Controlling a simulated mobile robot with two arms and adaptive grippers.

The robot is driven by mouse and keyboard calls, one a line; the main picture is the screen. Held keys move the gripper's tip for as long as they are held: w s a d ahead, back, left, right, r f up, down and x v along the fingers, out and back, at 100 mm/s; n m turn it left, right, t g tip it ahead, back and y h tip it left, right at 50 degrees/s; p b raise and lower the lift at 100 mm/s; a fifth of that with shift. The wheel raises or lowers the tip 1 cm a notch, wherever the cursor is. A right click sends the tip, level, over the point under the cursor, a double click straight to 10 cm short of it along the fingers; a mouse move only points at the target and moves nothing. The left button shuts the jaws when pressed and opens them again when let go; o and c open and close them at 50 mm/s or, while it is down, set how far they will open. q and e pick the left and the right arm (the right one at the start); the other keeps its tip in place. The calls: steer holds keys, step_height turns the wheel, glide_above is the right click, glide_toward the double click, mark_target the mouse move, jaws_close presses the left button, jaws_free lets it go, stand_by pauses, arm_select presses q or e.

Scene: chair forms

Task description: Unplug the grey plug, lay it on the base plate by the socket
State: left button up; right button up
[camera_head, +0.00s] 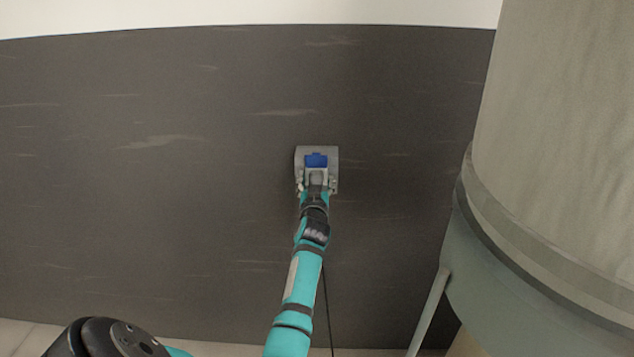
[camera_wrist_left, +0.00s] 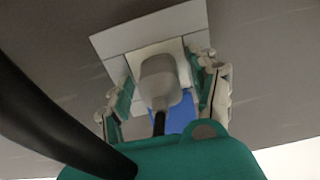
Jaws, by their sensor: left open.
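The grey plug (camera_wrist_left: 158,80) shows in the left wrist view, in front of a pale square socket face on the light grey base plate (camera_wrist_left: 118,45). It appears seated there, but the contact is hidden behind its body. A black cable leaves its near end. A blue lid (camera_head: 316,160) shows on the plate (camera_head: 301,154) in the head view and beside the plug in the wrist view (camera_wrist_left: 181,114). My left gripper (camera_head: 316,185) is at the plate. Its open fingers (camera_wrist_left: 163,82) stand on either side of the plug, with gaps visible. My right gripper is out of view.
The plate is on a broad dark grey surface (camera_head: 150,200) with free room around it. A thin dark cable (camera_head: 327,300) runs down below the plate. A large pale cylindrical tank (camera_head: 560,130) on a green-grey support stands at the right.

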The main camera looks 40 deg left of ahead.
arm_select(q)
steer(key=shift+c, duration=0.2)
jaws_close()
steer(key=shift+d, duration=0.1)
steer(key=shift+s+d+f, duration=0.15)
steer(key=shift+s, duration=0.1)
steer(key=shift+r+p+v, duration=0.2)
steer(key=shift+p+v, duration=0.35)
steer(key=shift+v, duration=0.3)
steer(key=shift+p+v, duration=0.65)
steer(key=shift+v, duration=1.15)
